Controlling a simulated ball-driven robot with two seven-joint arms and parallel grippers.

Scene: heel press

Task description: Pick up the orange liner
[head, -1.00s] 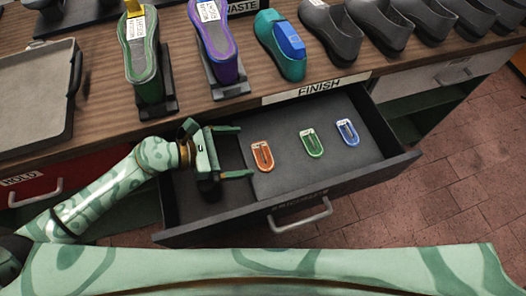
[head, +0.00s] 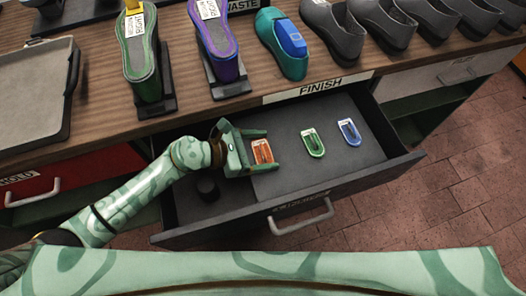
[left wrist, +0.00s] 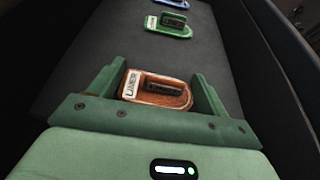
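The orange liner (head: 262,152) lies in the open drawer, the leftmost of three liners there. It is a small rounded piece with a white label and a dark raised grip on top. It also shows in the left wrist view (left wrist: 172,95). My left gripper (head: 263,152) is open, with its two fingers on either side of the orange liner. In the left wrist view the fingers (left wrist: 158,90) stand apart from the liner's sides. Whether they are low enough to touch the drawer floor is unclear. My right gripper is not in view.
A green liner (head: 312,143) and a blue liner (head: 349,132) lie to the right in the drawer (head: 385,160). A dark round knob (head: 207,187) stands in the drawer's left part. Shoes and a grey tray (head: 35,100) are on the bench above.

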